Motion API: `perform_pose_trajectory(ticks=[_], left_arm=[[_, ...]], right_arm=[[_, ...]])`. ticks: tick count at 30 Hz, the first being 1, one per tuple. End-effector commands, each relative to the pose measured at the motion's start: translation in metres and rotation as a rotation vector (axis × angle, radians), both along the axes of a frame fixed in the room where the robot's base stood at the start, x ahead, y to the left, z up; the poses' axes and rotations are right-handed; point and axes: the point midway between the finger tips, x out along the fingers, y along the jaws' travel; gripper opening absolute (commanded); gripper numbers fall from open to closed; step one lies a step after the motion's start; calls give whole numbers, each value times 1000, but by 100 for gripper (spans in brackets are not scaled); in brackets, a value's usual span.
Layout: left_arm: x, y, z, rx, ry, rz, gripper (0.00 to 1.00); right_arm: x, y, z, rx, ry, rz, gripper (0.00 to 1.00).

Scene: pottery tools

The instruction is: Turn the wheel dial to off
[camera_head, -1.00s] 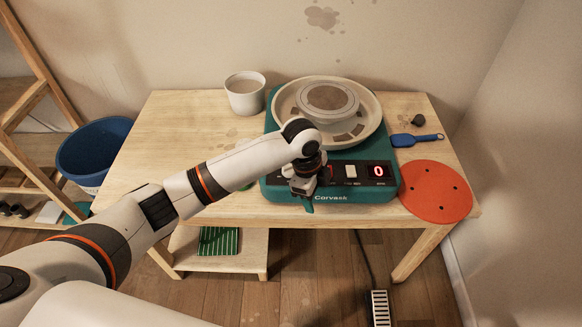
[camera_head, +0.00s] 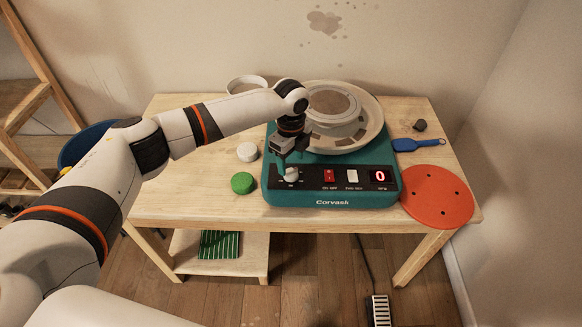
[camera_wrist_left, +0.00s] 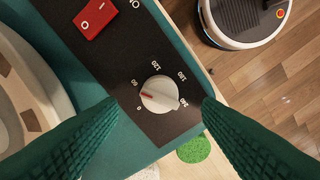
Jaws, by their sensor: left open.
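The teal pottery wheel (camera_head: 332,201) stands on the table with its black control panel at the front. Its white round dial (camera_wrist_left: 159,95) is at the panel's left end and also shows in the head view (camera_head: 291,175). In the left wrist view its red mark points between 0 and 60. My left gripper (camera_head: 291,165) is over the dial, pointing down and open. In the wrist view its green fingers are on opposite sides of the dial, with gaps to it. My right gripper is out of view.
A red switch (camera_head: 329,176) and a white switch (camera_head: 352,176) sit right of the dial. An orange disc (camera_head: 437,196) and a blue tool (camera_head: 417,144) lie at the right.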

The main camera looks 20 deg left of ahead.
Motion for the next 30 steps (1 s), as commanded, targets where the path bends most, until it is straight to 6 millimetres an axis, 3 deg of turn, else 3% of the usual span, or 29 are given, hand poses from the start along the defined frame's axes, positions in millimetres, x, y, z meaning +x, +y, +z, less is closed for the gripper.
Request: perform_pose_trajectory(ticks=[7,19,27,30], left_arm=[[0,0,-34,1,1,0,59],[0,0,-41,1,-1,-1,59],[0,0,-41,1,-1,-1,15],[0,0,-41,1,-1,1,15]], right_arm=[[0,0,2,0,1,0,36],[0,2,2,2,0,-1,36],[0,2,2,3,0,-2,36],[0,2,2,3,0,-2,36]])
